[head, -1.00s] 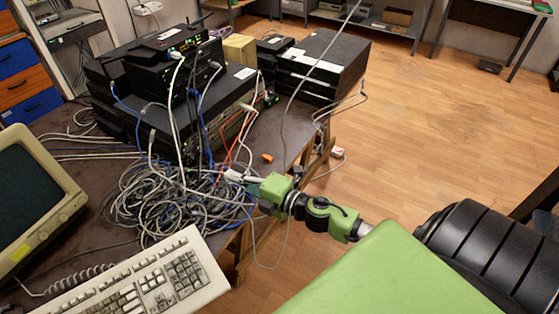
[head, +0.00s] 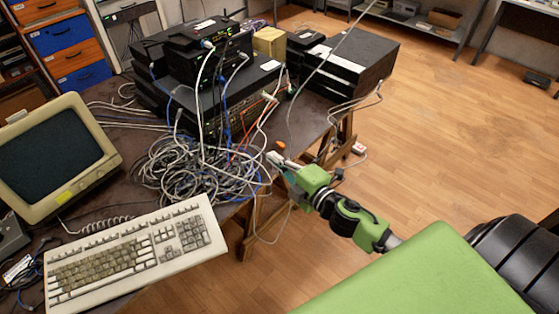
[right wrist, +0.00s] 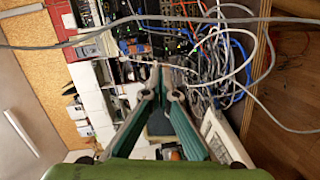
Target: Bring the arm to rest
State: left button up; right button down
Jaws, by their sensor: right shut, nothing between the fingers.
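My right arm, green and black, reaches in from the lower right in the head view. Its right gripper (head: 278,160) is shut with nothing between the fingers, over the table's right edge beside the cable pile. In the right wrist view the green fingers (right wrist: 160,78) meet at the tips, with cables beyond them. My left gripper is not in view.
A tangle of cables (head: 180,175) lies on the dark table (head: 110,140), with stacked network devices (head: 215,95) behind. A keyboard (head: 130,255) and an old monitor (head: 55,145) are at left. A small orange piece (head: 280,145) lies near the gripper. Wooden floor (head: 450,150) is open at right.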

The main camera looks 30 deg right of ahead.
dwell(0.4)
jog(key=s+d+f+m+g+h, duration=0.1)
jog(key=s+d+f+m+g, duration=0.15)
jog(key=f, duration=0.75)
jog(key=s+d+f+m+g+h, duration=0.1)
jog(key=s+d+f+m+h, duration=0.15)
jog(key=f, duration=0.65)
jog(key=s+f+m+g, duration=0.2)
jog(key=s+f, duration=0.3)
jog(key=f, duration=0.3)
jog(key=s+f+m+g, duration=0.2)
jog(key=s+f, duration=0.3)
jog(key=f, duration=0.3)
jog(key=s+a+f+m+g, duration=0.2)
jog(key=s+f, duration=0.4)
jog(key=s, duration=0.4)
jog(key=s+a+f+m+g, duration=0.2)
jog(key=s+f, duration=0.3)
jog(key=s, duration=0.6)
jog(key=s+a+f+m+g, duration=0.2)
jog(key=s+f, duration=0.4)
jog(key=s, duration=0.4)
jog(key=shift+s+a+f+m+g+y, duration=0.35)
jog(key=shift+a+g, duration=0.4)
jog(key=shift+g, duration=0.2)
jog(key=shift+w, duration=0.1)
